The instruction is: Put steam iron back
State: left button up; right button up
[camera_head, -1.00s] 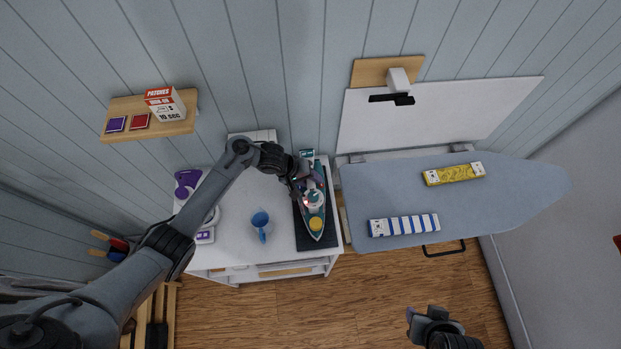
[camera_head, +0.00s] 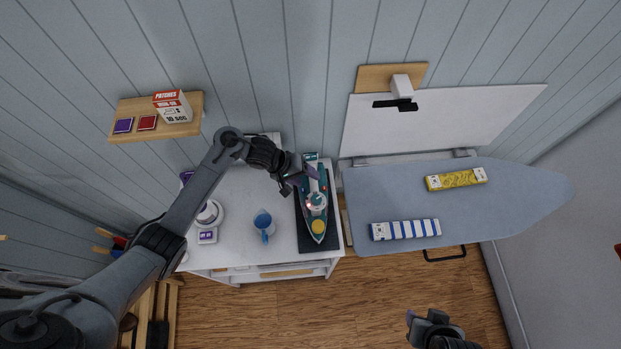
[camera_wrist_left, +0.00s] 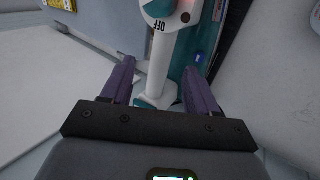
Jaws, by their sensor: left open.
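The teal and white steam iron (camera_head: 318,226) lies on a dark mat (camera_head: 302,243) at the right side of the white cabinet top, its pointed end toward the front. In the left wrist view its white handle (camera_wrist_left: 160,70) with an OFF dial runs between my purple fingers. My left gripper (camera_head: 303,177) is open at the rear of the iron; in the left wrist view its fingertips (camera_wrist_left: 160,75) stand on either side of the handle with gaps. My right gripper (camera_head: 425,318) hangs over the floor at the lower right; its jaw opening is unclear.
A blue measuring cup (camera_head: 263,224) stands on the white top (camera_head: 240,200), left of the mat. The ironing board (camera_head: 400,195) is to the right, with a yellow box (camera_head: 456,179) and a blue-striped box (camera_head: 405,229). A wall shelf (camera_head: 185,128) holds the patches box (camera_head: 172,106).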

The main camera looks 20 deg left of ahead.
pick_arm(q)
jog(key=shift+v, duration=1.1)
